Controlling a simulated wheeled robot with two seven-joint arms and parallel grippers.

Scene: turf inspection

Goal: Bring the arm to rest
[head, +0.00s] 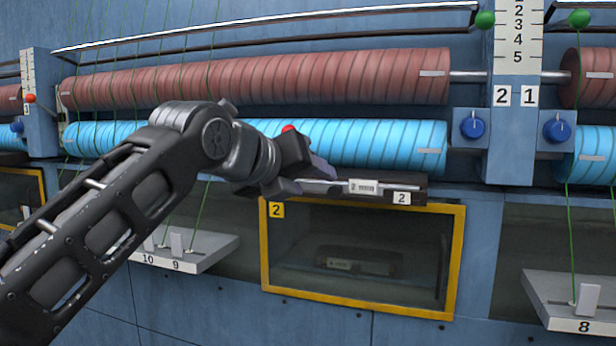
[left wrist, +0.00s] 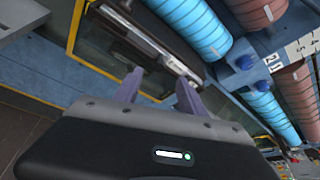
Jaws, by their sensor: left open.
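My left arm (head: 120,205) comes in from the lower left and reaches up across the middle of the head view. My left gripper (head: 308,178) is open, its two purple-grey fingers apart. It is in front of the left end of a dark bar-like unit (head: 415,185) with a white "2" label. In the left wrist view the open fingers (left wrist: 160,88) point toward this dark unit (left wrist: 150,38). I see nothing held between them. Whether a fingertip touches the unit I cannot tell. My right gripper is in neither view.
A yellow-framed window (head: 362,312) marked 2 lies below, with a dark labelled box (head: 358,262) behind it. Blue (head: 380,142) and red rolls (head: 330,80) run across the wall. Blue knobs (head: 473,124) are at right. White ledges jut out at left (head: 205,250) and right (head: 560,300).

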